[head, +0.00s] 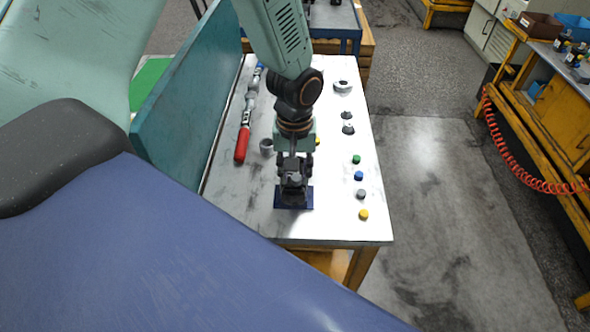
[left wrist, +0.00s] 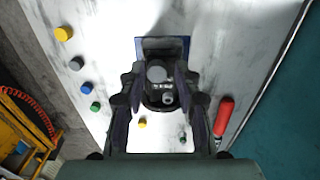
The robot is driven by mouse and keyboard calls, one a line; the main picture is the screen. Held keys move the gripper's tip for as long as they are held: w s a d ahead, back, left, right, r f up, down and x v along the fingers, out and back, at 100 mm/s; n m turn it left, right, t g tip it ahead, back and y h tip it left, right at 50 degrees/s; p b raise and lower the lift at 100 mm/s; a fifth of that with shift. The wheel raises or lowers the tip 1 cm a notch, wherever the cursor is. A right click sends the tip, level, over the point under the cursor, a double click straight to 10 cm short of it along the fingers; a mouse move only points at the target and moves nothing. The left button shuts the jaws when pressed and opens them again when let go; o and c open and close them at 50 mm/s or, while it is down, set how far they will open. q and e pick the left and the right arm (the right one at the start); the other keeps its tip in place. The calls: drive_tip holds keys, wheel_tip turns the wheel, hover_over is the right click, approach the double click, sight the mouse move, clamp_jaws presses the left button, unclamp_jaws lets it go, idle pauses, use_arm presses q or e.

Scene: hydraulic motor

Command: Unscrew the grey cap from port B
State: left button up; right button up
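The dark hydraulic motor (left wrist: 160,92) stands on a small blue plate (head: 307,197) near the front of the white table. In the left wrist view a round grey part (left wrist: 157,73), seemingly a cap, shows on top of it; a smaller round fitting (left wrist: 168,99) is beside it. I cannot read any port label. My left gripper (head: 294,172) points down over the motor. In the left wrist view its fingers (left wrist: 158,80) are apart on both sides of the grey part, with visible gaps. My right gripper is not in view.
Loose green (head: 356,159), blue (head: 359,175), grey (head: 361,194) and yellow (head: 363,214) caps lie along the table's right side. A red-handled tool (head: 242,145) and a grey cup-like part (head: 266,147) lie left of my gripper. A teal panel (head: 185,95) borders the table's left edge.

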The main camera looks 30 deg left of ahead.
use_arm(q)
drive_tip(key=shift+w+d, duration=0.1)
drive_tip(key=shift+w, duration=0.05)
clamp_jaws()
drive_tip(key=n+p, duration=0.1)
drive_tip(key=n, duration=0.3)
drive_tip(key=shift+r+p, duration=0.1)
drive_tip(key=shift+p, duration=0.25)
drive_tip(key=shift+n, duration=0.8)
drive_tip(key=shift+n+p, duration=0.55)
drive_tip(key=shift+n, duration=0.85)
drive_tip(key=shift+c, duration=0.4)
unclamp_jaws()
drive_tip(key=shift+o, duration=0.8)
